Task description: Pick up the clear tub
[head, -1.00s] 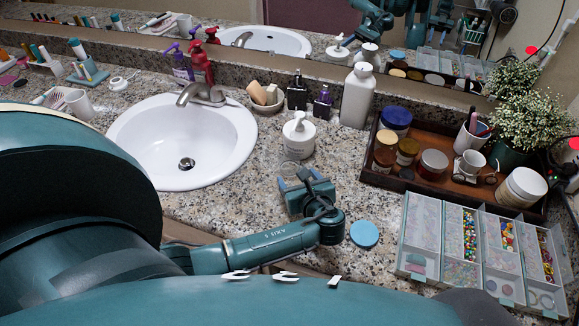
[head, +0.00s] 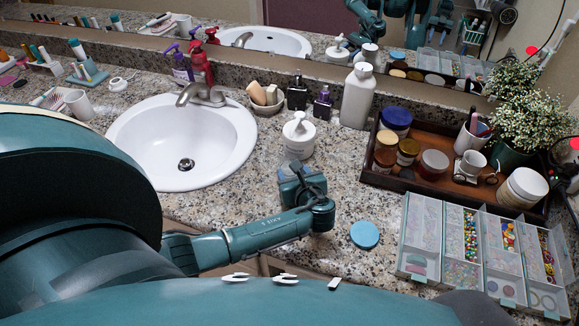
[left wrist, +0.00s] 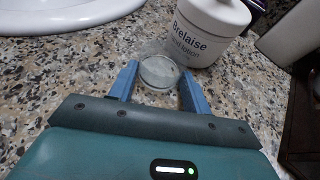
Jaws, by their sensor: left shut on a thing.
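The clear tub (left wrist: 160,72) is a small round see-through container, seen between the two blue fingers of my left gripper (left wrist: 157,84) in the left wrist view. The fingers are shut on its sides. In the head view my left gripper (head: 298,175) is over the counter, just in front of the white pump bottle, and it largely hides the tub. I cannot tell whether the tub touches the counter. My right gripper is not in view.
A white pump bottle (head: 299,136) stands right behind the tub. The sink (head: 222,140) is to the left. A round blue lid (head: 365,234) lies to the right, before a wooden tray (head: 378,181) of jars and a compartment box (head: 421,220). The speckled counter around the lid is clear.

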